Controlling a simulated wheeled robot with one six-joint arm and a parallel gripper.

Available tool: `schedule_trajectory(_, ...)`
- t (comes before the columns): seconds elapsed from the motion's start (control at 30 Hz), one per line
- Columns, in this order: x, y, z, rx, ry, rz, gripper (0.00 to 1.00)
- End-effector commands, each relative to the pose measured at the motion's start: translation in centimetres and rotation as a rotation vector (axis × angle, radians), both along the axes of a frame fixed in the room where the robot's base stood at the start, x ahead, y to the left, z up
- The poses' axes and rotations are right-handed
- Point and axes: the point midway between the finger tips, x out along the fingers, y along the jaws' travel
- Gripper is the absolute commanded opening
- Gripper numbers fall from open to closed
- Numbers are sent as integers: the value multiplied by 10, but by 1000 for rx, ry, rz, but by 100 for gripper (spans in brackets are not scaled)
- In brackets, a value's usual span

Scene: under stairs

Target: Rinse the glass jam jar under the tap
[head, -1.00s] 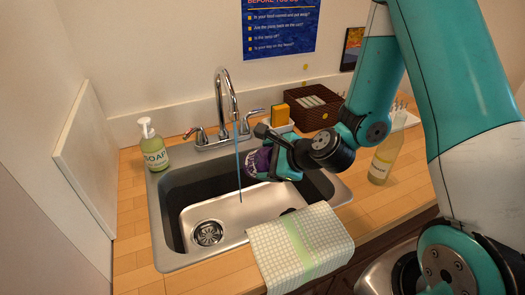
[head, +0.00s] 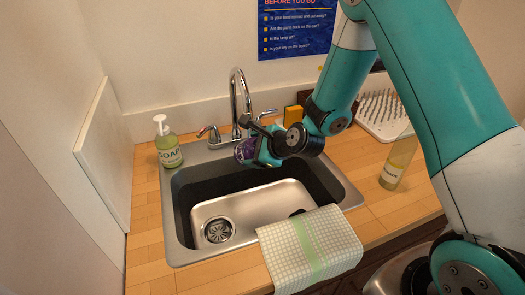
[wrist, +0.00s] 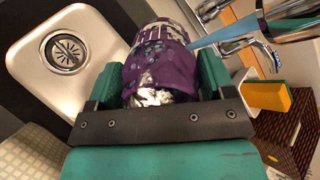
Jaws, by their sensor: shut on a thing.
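The glass jam jar (head: 243,151) is in my gripper (head: 262,150), above the back of the sink basin and just below the tap (head: 236,95). In the wrist view the jar (wrist: 160,52) has a purple band with blue specks and clear, shiny ends. My gripper's two fingers (wrist: 160,80) are shut on its sides. A blue water stream (wrist: 225,43) runs from the spout to the jar's side near its upper right in the wrist view. In the head view the stream is not visible. The jar's far side is hidden.
The sink (head: 262,203) has a drain (head: 217,230) at left. A soap bottle (head: 168,145) stands left, a sponge (head: 291,114) behind my gripper. A checked towel (head: 310,245) hangs over the front rim. A bottle (head: 396,160) and drying rack (head: 380,110) stand right.

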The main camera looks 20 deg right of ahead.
Motion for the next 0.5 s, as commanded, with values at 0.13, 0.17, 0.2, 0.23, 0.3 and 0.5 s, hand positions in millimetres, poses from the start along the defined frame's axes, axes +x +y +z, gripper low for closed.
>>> schedule_trajectory(0.13, 15, 6, -1, 1, -1, 2, 33)
schedule_trajectory(0.17, 18, 7, -2, 0, -1, 1, 33)
schedule_trajectory(0.2, 21, 8, -3, -1, -2, 1, 33)
schedule_trajectory(0.23, 24, 9, -3, -1, -2, 1, 33)
schedule_trajectory(0.3, 29, 11, -5, 1, 0, 1, 33)
schedule_trajectory(0.5, 40, 15, -8, 1, -1, 0, 33)
